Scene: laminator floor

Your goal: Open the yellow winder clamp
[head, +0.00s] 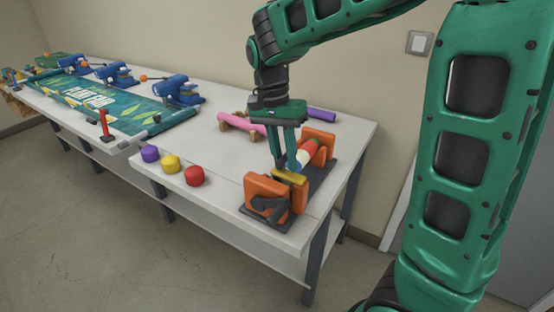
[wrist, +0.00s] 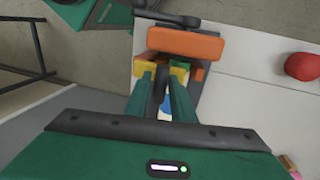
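The winder (head: 267,190) at the right end of the table has orange end blocks, a dark base and a red, white and blue roll (head: 307,152). Its yellow clamp (head: 290,176) is a small bar beside the nearer orange block. My gripper (head: 284,168) points down over the clamp with its fingers apart. In the wrist view, the yellow clamp (wrist: 144,69) shows at the fingertips of my gripper (wrist: 162,78), and a dark bar lies between the fingers. The fingers partly hide the clamp and roll. I cannot tell whether the fingers touch the clamp.
Purple, yellow and red knobs (head: 195,176) stand on the table's front edge, left of the winder. Pink and purple rolls (head: 240,124) lie behind. A laminator with blue clamps (head: 178,90) and a printed sheet is farther left.

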